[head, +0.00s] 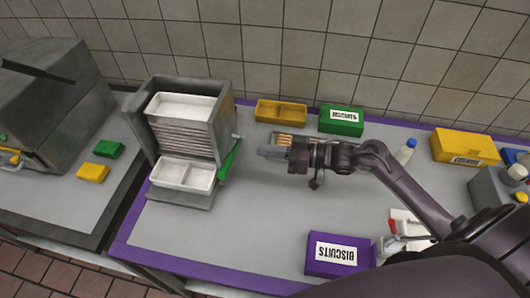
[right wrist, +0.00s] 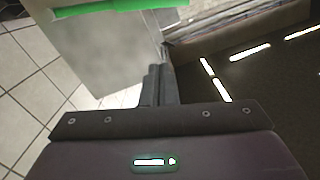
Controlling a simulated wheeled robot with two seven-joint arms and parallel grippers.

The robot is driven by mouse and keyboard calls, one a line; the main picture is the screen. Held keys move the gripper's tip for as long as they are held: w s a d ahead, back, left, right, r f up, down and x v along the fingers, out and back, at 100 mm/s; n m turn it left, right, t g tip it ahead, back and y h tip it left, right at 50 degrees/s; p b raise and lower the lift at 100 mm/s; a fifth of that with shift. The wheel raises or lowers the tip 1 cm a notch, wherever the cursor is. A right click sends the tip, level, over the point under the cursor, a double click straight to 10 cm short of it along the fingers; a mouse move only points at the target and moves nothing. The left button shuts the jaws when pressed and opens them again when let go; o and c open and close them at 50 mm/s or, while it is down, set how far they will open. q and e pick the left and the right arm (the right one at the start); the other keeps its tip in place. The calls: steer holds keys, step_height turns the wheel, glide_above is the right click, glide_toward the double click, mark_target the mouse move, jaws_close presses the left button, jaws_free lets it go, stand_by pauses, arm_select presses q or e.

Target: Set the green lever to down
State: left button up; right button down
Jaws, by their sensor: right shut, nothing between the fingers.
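The green lever (head: 230,160) is on the right side of the grey machine (head: 221,120) that holds white trays. It slants from upper right to lower left in the head view. In the right wrist view, a green bar (right wrist: 115,6), apparently the lever, crosses the top edge, partly cut off. My right gripper (head: 262,153) is shut and empty, right of the lever and apart from it, pointing left over the table. Its closed fingers (right wrist: 160,85) also show in the right wrist view. My left gripper is not in view.
A yellow tray (head: 281,110) and a green biscuits box (head: 341,121) stand at the back by the tiled wall. A purple biscuits box (head: 338,255) is at the front. A white bottle (head: 405,152) is beyond my right arm.

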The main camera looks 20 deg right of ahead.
steer(key=b, duration=0.3)
glide_above(232, 156)
steer(key=s+d, duration=0.2)
steer(key=s, duration=0.1)
steer(key=shift+s+a+f+b, duration=0.15)
steer(key=shift+a+f+b, duration=0.2)
steer(key=shift+f, duration=0.35)
steer(key=shift+s+a+f+b, duration=0.1)
steer(key=shift+a+f+b, duration=0.05)
steer(key=shift+f+b, duration=0.45)
steer(key=shift+s+a+f+b, duration=0.15)
steer(key=shift+a+f+b, duration=0.15)
steer(key=shift+f, duration=0.5)
steer(key=shift+d, duration=0.1)
